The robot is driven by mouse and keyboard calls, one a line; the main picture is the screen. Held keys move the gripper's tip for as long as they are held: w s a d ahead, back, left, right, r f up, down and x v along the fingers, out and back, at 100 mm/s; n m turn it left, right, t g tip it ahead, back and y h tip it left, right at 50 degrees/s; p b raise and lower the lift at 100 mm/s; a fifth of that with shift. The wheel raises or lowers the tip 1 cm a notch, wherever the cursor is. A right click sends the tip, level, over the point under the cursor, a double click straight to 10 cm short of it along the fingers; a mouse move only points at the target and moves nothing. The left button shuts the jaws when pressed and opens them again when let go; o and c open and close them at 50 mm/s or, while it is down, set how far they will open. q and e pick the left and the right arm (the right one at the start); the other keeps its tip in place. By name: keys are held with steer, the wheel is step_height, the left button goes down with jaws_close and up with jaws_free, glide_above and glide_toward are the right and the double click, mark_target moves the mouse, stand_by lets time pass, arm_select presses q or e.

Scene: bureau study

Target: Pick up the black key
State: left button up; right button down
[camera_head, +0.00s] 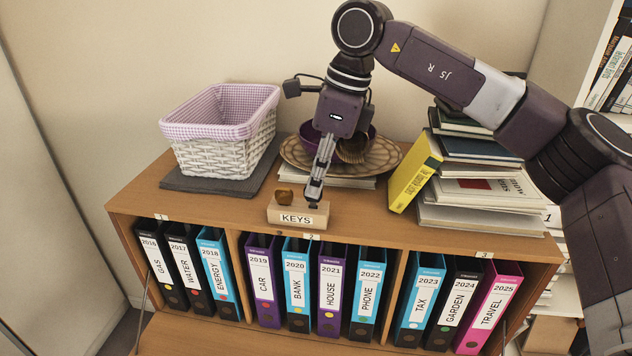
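A small wooden block labelled "KEYS" (297,217) stands at the front edge of the shelf top. A brown, rounded key-like piece (285,196) stands on its left part. My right gripper (314,194) points down at the right part of the block, its fingertips at or just above the block's top. The black key is not clearly made out; a dark shape at the fingertips may be it or part of the gripper. The finger gap is too small to judge. My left gripper is not in view.
A white wicker basket (224,155) sits on a dark mat to the left. A woven plate (385,158) with a purple bowl is behind the gripper. A yellow book (415,172) leans on stacked books to the right. Labelled binders (330,290) fill the compartments below.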

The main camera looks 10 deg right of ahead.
steer(key=shift+w+a+p+v, duration=0.1)
steer(key=shift+a+p+v, duration=0.05)
steer(key=shift+p+v, duration=0.55)
steer(key=shift+w+a+p+v, duration=0.1)
steer(key=shift+a+p+v, duration=0.1)
steer(key=shift+p+v, duration=0.45)
steer(key=shift+a+p+v, duration=0.15)
steer(key=shift+p+v, duration=0.2)
steer(key=shift+v, duration=0.65)
